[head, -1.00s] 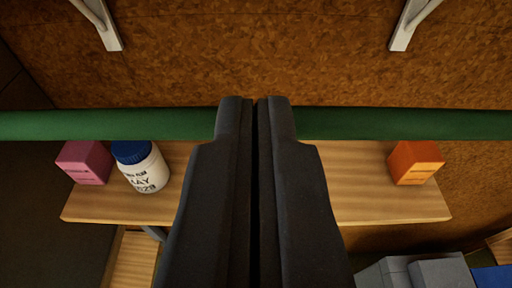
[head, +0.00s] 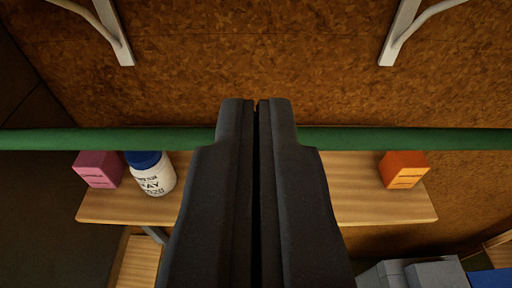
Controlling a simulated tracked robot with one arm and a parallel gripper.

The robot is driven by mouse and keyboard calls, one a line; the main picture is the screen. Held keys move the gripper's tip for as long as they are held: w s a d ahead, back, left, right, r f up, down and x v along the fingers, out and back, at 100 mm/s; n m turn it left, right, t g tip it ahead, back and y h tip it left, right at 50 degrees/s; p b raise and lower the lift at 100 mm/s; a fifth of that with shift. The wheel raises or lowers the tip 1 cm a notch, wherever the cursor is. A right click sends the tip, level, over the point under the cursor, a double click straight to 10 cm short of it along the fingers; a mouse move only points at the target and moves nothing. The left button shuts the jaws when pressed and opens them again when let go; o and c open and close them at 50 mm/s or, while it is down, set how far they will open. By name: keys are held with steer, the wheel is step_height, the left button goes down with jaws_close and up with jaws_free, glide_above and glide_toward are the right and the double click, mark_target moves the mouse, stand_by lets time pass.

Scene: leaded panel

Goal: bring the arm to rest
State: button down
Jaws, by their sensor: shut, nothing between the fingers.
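My gripper (head: 256,104) is shut with nothing between its two dark fingers. It points up the middle of the head view. Its fingers cover the middle of a wooden shelf (head: 378,204) and part of a green bar (head: 400,138). The fingertips overlap the green bar in the picture; I cannot tell whether they touch it.
A pink box (head: 98,170) and a white bottle with a blue lid (head: 153,178) stand at the shelf's left. An orange box (head: 404,170) stands at its right. White brackets (head: 118,38) are on the brown wall (head: 255,55) above. Grey blocks (head: 436,274) lie lower right.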

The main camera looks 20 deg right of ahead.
steer(key=v, duration=0.9)
steer(key=w+a+f+n+y, duration=0.2)
steer(key=a+f, duration=0.5)
steer(key=a, duration=0.2)
steer(key=w+a+f+n+y, duration=0.1)
steer(key=w+a+f+y, duration=0.2)
steer(key=a+f, duration=0.5)
steer(key=shift+w+a+n+b, duration=0.35)
steer(key=shift+a+n, duration=0.05)
steer(key=shift+a, duration=0.55)
steer(key=shift+s+f, duration=0.1)
steer(key=shift+f, duration=0.05)
